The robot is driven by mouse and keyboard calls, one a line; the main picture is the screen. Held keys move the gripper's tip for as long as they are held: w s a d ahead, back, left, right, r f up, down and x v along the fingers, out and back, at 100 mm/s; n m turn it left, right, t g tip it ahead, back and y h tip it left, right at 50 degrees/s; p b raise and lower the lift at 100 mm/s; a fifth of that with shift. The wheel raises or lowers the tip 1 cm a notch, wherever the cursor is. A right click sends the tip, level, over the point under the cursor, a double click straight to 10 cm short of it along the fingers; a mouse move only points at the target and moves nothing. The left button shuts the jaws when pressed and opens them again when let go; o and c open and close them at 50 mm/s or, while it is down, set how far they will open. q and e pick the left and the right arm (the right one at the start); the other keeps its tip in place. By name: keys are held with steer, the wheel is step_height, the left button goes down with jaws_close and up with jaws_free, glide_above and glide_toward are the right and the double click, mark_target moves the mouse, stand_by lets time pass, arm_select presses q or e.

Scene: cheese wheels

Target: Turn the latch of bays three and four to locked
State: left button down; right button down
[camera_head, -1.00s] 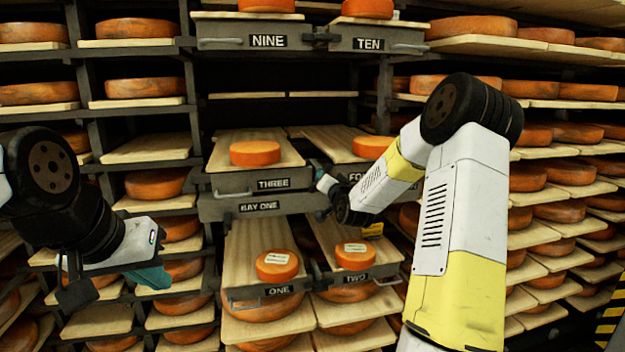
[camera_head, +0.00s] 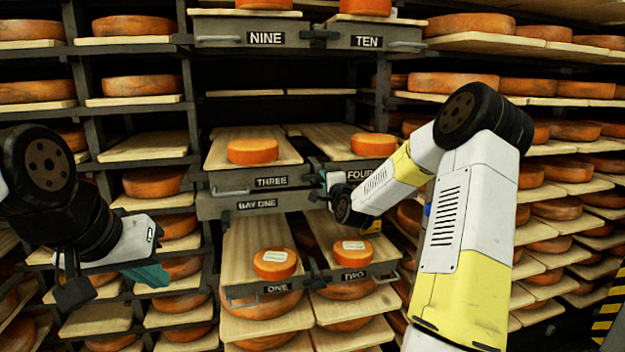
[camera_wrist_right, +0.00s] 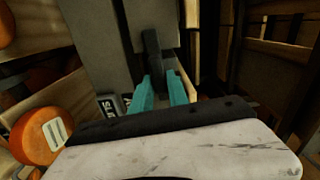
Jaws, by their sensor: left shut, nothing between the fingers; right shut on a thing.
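Drawer THREE (camera_head: 226,187) and drawer FOUR (camera_head: 342,167) sit side by side, each with an orange cheese wheel on its board. My right gripper (camera_head: 330,183) is at the gap between their fronts, partly hidden by its own wrist. In the right wrist view, its teal fingers (camera_wrist_right: 161,92) are shut on a dark latch handle (camera_wrist_right: 152,48), which stands roughly upright in that picture against a grey front. The head view hides most of this latch, so I cannot tell its locked state. My left gripper (camera_head: 152,275) is shut and empty at the lower left, away from the drawers.
Drawers ONE (camera_head: 240,292) and TWO (camera_head: 335,274) stick out below with labelled cheeses. Drawers NINE (camera_head: 215,30) and TEN (camera_head: 345,40) are above, with a dark latch (camera_head: 320,38) between them. Shelves of cheese wheels crowd both sides.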

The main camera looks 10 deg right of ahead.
steer(key=shift+f+m, duration=0.15)
steer(key=shift+m, duration=0.45)
steer(key=c, duration=1.4)
jaws_free()
steer(key=shift+o, duration=0.2)
steer(key=s, duration=0.7)
steer(key=shift+s, duration=0.4)
